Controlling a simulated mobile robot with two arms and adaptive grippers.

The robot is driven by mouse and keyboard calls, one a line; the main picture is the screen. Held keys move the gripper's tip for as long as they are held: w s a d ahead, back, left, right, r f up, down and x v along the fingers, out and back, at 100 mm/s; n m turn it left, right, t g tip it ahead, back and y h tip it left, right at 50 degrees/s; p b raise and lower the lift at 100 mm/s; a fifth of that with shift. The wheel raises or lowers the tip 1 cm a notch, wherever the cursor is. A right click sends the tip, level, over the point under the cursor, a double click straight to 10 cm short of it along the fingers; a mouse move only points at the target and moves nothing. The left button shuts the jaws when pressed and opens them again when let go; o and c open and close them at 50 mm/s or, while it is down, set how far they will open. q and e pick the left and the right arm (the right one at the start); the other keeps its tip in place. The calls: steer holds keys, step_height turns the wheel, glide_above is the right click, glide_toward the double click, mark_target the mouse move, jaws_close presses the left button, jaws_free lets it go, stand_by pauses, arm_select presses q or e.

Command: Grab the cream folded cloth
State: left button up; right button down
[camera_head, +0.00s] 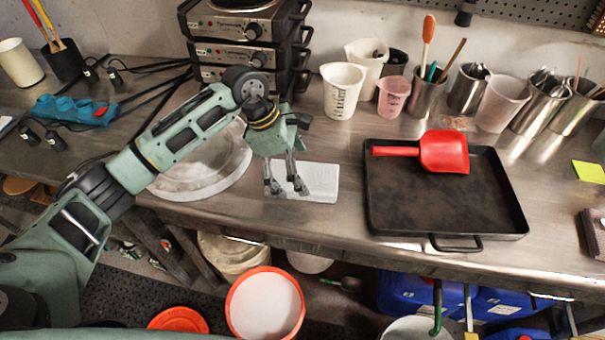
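The cream folded cloth (322,181) is a pale, flat rectangle lying on the metal workbench, left of the black tray. My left gripper (285,189) points down at the cloth's left end. Its two fingers are spread apart, one near the cloth's left edge and the other over the cloth. They hide part of that end. I cannot tell whether the fingertips touch it. My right gripper is not in view.
A black tray (400,210) with a red scoop (443,152) lies right of the cloth. A round pale disc (190,180) lies behind my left arm. Stacked hot plates (237,55) and several cups stand behind. An orange-rimmed bucket (265,304) stands below the bench edge.

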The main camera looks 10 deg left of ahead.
arm_select(q)
steer(key=shift+x, duration=0.85)
steer(key=c, duration=1.2)
steer(key=shift+r, duration=0.15)
